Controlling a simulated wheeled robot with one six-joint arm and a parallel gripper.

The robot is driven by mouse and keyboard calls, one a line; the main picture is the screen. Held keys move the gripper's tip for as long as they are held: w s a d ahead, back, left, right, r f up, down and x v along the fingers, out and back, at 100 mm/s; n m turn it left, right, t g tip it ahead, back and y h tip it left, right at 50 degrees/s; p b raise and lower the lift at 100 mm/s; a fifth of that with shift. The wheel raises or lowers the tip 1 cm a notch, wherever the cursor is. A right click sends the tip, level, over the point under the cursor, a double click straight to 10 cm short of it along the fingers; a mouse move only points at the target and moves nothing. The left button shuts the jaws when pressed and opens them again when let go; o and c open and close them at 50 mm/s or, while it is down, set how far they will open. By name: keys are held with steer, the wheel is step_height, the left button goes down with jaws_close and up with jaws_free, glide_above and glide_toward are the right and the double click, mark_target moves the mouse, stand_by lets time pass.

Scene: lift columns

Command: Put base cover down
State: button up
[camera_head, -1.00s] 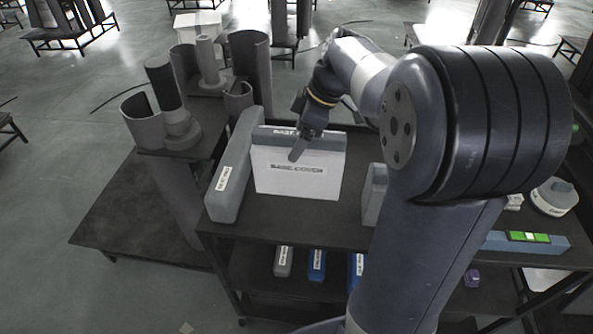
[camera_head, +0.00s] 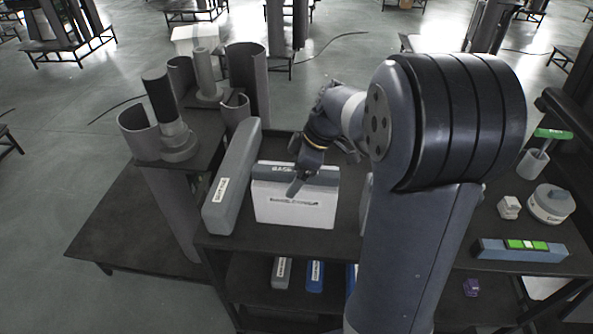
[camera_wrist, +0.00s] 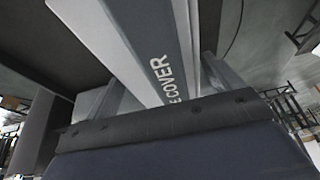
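The base cover (camera_head: 294,213) is a white box-shaped piece with a grey top, lettered on its front and top. It stands upright on the dark upper shelf (camera_head: 330,247) or just above it; the exact contact cannot be told. My gripper (camera_head: 299,183) comes from above at its top edge, with one finger across the front face. In the wrist view the cover's lettered top (camera_wrist: 165,60) lies between the two fingers (camera_wrist: 165,85), which appear closed on it. The far finger is hidden in the head view.
A long grey labelled box (camera_head: 230,180) stands close left of the cover. Left of it is a stand with grey cylinders (camera_head: 172,130). My arm hides the shelf to the right. A blue-grey block with green (camera_head: 520,250) and a round white part (camera_head: 551,204) lie at far right.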

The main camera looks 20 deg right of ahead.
steer(key=shift+o, duration=1.2)
steer(key=shift+r, duration=0.15)
steer(key=v, duration=1.2)
steer(key=x, duration=1.2)
steer(key=shift+f, duration=0.35)
step_height(320, 180, up, 3)
steer(key=shift+r, duration=0.55)
